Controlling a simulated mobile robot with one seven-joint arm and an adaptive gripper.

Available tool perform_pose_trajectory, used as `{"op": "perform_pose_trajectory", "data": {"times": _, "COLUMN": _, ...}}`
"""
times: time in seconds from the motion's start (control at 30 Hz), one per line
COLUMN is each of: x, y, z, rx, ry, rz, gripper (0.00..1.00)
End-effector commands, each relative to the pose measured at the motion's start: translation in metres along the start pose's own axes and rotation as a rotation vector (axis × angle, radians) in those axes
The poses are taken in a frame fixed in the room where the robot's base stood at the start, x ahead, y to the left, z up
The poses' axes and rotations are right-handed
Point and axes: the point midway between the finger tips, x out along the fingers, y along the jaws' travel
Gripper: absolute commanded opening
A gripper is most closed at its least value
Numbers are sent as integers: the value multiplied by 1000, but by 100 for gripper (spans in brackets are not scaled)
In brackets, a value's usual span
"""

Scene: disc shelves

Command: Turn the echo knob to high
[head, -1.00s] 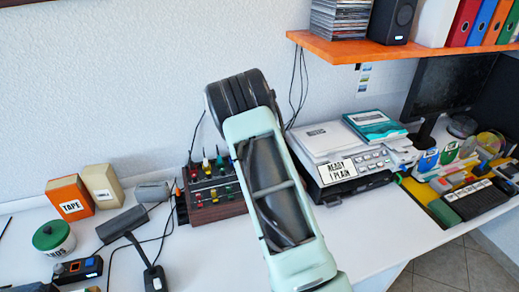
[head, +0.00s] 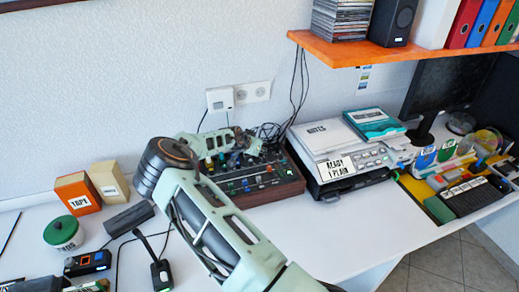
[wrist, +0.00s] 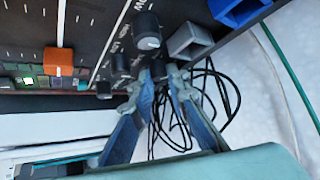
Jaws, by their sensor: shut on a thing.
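The mixer (head: 270,190) is a dark panel with wooden sides, coloured caps and knobs, standing on the white desk against the wall. My gripper (head: 238,143) is at the mixer's upper edge in the head view. In the wrist view my gripper (wrist: 162,74) is shut on a small dark knob (wrist: 158,66), mostly hidden between the fingertips. A larger black knob (wrist: 148,30) with a pale top is just above it.
A grey square cap (wrist: 190,42) and a blue cap (wrist: 238,10) are close to the fingers, with loose black cables behind. A printer (head: 345,165) stands right of the mixer. A microphone (head: 160,272) and boxes are at the left. The orange shelf (head: 400,50) hangs above.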

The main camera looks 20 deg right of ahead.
Motion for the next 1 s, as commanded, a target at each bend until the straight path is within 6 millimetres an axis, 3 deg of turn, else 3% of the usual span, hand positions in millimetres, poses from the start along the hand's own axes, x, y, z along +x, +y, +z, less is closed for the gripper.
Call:
{"op": "perform_pose_trajectory", "data": {"times": 0.43, "x": 0, "y": 0, "z": 4, "rx": 4, "ry": -8, "rz": 5, "gripper": 0}}
{"op": "perform_pose_trajectory", "data": {"times": 0.47, "x": 1, "y": 0, "z": 4, "rx": 4, "ry": -8, "rz": 5, "gripper": 16}}
{"op": "perform_pose_trajectory", "data": {"times": 0.6, "x": 0, "y": 0, "z": 4, "rx": 4, "ry": -6, "rz": 5, "gripper": 31}}
{"op": "perform_pose_trajectory", "data": {"times": 1.0, "x": -5, "y": -1, "z": 1, "rx": 4, "ry": -2, "rz": 4, "gripper": 32}}
